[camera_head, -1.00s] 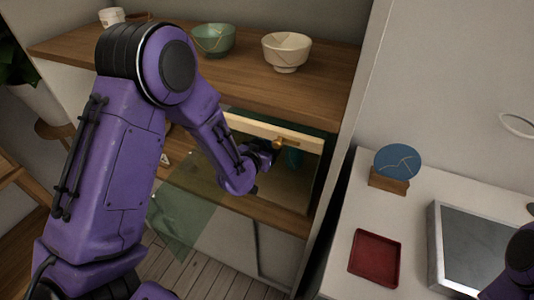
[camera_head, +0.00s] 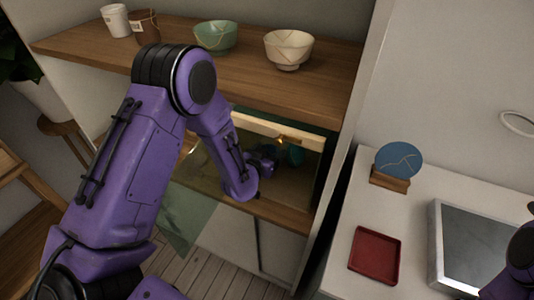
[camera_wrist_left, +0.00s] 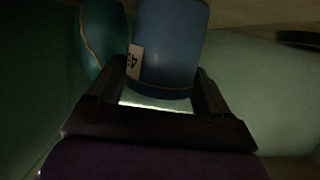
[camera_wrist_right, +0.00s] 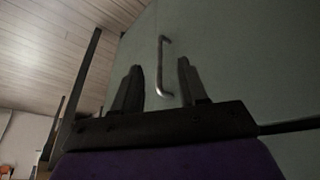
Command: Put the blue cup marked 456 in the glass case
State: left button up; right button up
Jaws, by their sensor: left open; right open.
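The glass case (camera_head: 300,190) is the lit compartment under the wooden shelf, with its greenish glass panel (camera_head: 187,215) swung open. My left gripper (camera_head: 268,160) reaches inside it. In the left wrist view the blue cup (camera_wrist_left: 170,45) stands between and just beyond the open fingers (camera_wrist_left: 160,85); its pale label shows a partly visible "45". Whether the fingers touch it cannot be told. A teal vessel with a gold seam (camera_wrist_left: 102,40) stands close to its left. My right gripper (camera_wrist_right: 160,85) is open and empty, facing a grey panel with a metal handle (camera_wrist_right: 163,65).
On the shelf above stand a green bowl (camera_head: 216,37), a cream bowl (camera_head: 288,48), a white cup (camera_head: 116,20) and a brown cup (camera_head: 144,26). The white table at right holds a blue disc on a stand (camera_head: 399,160), a red tray (camera_head: 375,255) and a grey-framed tray (camera_head: 436,240).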

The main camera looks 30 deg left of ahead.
pick_arm(q)
jog(key=b+v, duration=0.1)
jog(key=v, duration=1.1)
jog(key=shift+r, duration=0.15)
